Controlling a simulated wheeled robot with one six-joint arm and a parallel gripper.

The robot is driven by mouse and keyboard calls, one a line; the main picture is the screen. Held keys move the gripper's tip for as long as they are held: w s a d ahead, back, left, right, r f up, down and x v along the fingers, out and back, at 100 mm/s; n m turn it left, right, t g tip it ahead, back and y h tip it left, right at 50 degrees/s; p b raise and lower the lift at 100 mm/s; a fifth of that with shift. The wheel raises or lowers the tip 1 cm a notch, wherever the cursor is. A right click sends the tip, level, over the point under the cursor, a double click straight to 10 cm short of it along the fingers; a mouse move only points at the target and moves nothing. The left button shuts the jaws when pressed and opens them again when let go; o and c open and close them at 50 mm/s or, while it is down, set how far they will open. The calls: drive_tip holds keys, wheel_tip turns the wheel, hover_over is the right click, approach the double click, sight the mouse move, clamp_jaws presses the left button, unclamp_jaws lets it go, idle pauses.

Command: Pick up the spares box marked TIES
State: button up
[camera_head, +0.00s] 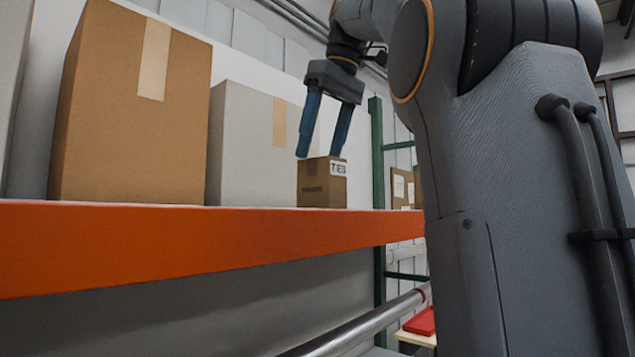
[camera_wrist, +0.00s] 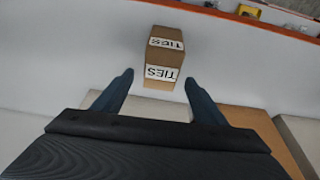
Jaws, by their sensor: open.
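The spares box marked TIES (camera_head: 321,186) is a small brown carton with a white label. It stands upright on the shelf near its right end in the head view. My gripper (camera_head: 324,156) points down just above it, with its two blue fingers apart and nothing between them. In the wrist view the TIES box (camera_wrist: 163,60) shows its label on two faces. It lies ahead of and between the open fingertips (camera_wrist: 159,80). Whether the fingertips reach down beside the box is hard to tell.
A grey carton (camera_head: 240,145) stands left of the TIES box, and a large brown carton (camera_head: 135,110) stands further left. The orange shelf beam (camera_head: 200,245) runs along the front edge. A green upright (camera_head: 377,150) stands to the right. A red item (camera_head: 420,322) lies lower right.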

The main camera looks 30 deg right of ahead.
sight(317, 184)
drive_tip(key=shift+s+d+f, duration=0.1)
drive_tip(key=shift+s+d, duration=0.1)
drive_tip(key=shift+d, duration=0.05)
drive_tip(key=shift+f, duration=0.25)
drive_tip(key=shift+s+x, duration=0.1)
drive_tip(key=shift+x, duration=0.8)
drive_tip(key=shift+s+x, duration=0.15)
drive_tip(key=shift+x, duration=0.75)
drive_tip(key=shift+p+x, duration=0.8)
drive_tip(key=shift+x, duration=1.1)
drive_tip(key=shift+s, duration=0.15)
drive_tip(key=c, duration=1.2)
drive_tip(key=shift+c, duration=0.2)
drive_tip(key=shift+r, duration=0.1)
